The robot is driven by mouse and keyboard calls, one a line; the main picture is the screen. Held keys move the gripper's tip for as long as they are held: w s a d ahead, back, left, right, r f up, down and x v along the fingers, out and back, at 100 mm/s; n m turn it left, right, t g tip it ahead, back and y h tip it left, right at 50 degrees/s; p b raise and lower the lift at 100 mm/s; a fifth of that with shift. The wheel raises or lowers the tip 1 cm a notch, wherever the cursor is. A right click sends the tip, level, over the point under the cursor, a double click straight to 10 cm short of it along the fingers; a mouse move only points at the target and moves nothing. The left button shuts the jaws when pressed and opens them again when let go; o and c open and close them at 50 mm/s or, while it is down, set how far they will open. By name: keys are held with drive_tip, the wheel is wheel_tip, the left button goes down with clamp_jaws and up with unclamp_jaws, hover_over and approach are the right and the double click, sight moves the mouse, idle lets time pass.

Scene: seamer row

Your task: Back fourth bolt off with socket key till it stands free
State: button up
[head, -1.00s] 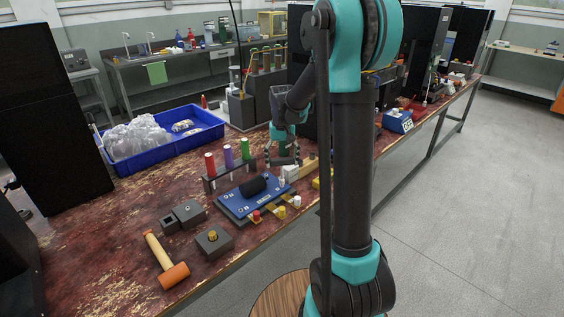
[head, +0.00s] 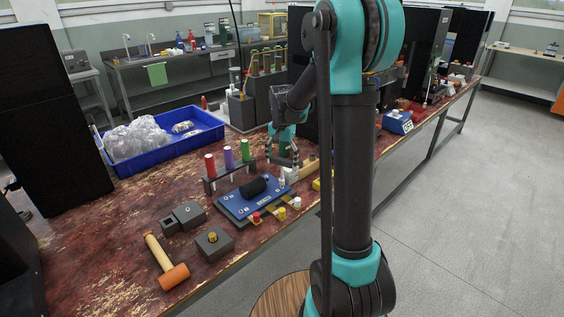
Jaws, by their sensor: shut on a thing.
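A blue plate (head: 232,207) with a black cylinder (head: 253,187) on top lies on the worn red bench; small pale bolt heads on it are too small to tell apart. My gripper (head: 284,164) is beyond the plate's far right end, pointing down. It is shut on a slim thing, likely the socket key, mostly hidden by the fingers; its lower end and any contact with a bolt are unclear. A rack (head: 212,185) behind the plate holds upright red (head: 210,164), purple (head: 228,157) and green (head: 244,150) handles.
Red, yellow (head: 282,214) and white knobs sit at the plate's front right. Dark blocks (head: 214,243) and an orange mallet (head: 173,275) lie at front left. A blue tray (head: 205,137) with clear bags stands behind. My arm hides part of the bench right of the plate.

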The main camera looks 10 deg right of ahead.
drive_tip(key=shift+f, duration=0.5)
idle(0.8)
drive_tip(key=n, duration=0.4)
drive_tip(key=shift+n, duration=1.8)
